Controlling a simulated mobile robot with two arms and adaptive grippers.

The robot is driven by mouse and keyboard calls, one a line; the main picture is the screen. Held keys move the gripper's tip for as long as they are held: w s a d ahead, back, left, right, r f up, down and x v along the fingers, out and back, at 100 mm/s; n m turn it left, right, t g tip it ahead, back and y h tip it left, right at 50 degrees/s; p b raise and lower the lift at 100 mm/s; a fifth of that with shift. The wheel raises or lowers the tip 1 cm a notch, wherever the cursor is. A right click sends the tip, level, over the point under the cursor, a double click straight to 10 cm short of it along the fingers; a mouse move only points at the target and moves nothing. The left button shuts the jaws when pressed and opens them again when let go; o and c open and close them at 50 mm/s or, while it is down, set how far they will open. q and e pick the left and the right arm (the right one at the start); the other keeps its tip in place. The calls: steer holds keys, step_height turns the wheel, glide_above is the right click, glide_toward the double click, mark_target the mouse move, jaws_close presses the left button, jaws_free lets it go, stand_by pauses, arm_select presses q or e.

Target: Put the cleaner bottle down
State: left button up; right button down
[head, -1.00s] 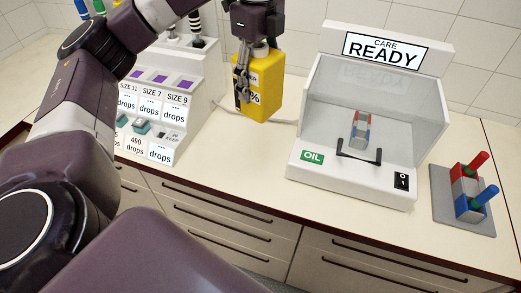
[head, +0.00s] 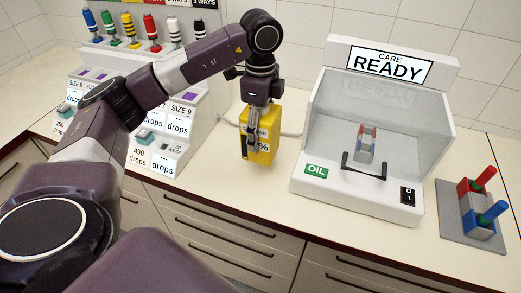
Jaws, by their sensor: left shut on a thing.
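The yellow cleaner bottle (head: 264,150) is upright in the head view, left of the white care machine. My left gripper (head: 254,132) points down from above and is shut on the bottle. My right gripper is not in view.
The white care machine (head: 447,120) with a READY sign stands right of the bottle. A sloped drops rack (head: 185,152) stands left. The counter (head: 235,185) in front of the bottle is clear.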

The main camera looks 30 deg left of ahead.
arm_select(q)
step_height(320, 180, down, 6)
steer(key=shift+f+p, duration=0.25)
steer(key=shift+p, duration=0.2)
steer(key=shift+f, duration=0.3)
steer(key=o, duration=2)
steer(key=shift+f, duration=0.1)
